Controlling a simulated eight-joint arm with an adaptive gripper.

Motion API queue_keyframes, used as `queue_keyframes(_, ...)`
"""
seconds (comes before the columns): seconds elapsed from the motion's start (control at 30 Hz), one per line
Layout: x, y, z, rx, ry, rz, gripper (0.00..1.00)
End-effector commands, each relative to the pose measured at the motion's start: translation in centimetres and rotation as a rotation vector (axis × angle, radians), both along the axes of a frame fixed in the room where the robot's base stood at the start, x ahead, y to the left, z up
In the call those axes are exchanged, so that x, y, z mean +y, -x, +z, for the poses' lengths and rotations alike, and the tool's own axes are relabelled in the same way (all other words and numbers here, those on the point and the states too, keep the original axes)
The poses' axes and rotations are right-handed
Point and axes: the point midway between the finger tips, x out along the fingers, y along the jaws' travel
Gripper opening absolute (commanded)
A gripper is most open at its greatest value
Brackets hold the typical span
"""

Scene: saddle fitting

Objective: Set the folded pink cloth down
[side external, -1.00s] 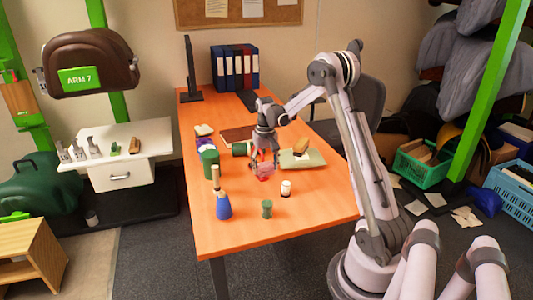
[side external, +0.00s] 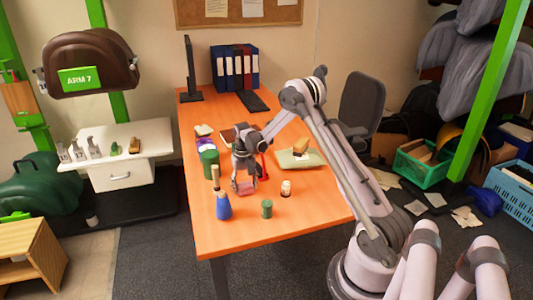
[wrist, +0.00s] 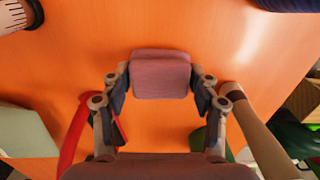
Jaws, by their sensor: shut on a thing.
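The folded pink cloth (wrist: 160,75) is a small rounded block between the two fingers in the wrist view. My gripper (wrist: 160,85) is shut on its sides. In the side external view my gripper (side external: 245,184) points down over the orange table, with the pink cloth (side external: 245,188) at its fingertips. The cloth is low, close to the tabletop; I cannot tell whether it touches. The fingers partly hide it in the side view.
A blue cone-shaped bottle (side external: 223,207) stands to the left, a small green cup (side external: 267,209) in front, and a white jar (side external: 286,188) to the right. A red object (side external: 263,168) is close behind. The table's front part (side external: 240,238) is clear.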

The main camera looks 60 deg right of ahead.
Motion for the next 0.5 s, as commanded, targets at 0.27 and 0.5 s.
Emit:
queue_keyframes(0.27, -0.01, 0.01, -0.23, 0.000, 0.000, 0.000, 0.30)
queue_keyframes(0.5, -0.01, 0.01, -0.21, 0.000, 0.000, 0.000, 0.84)
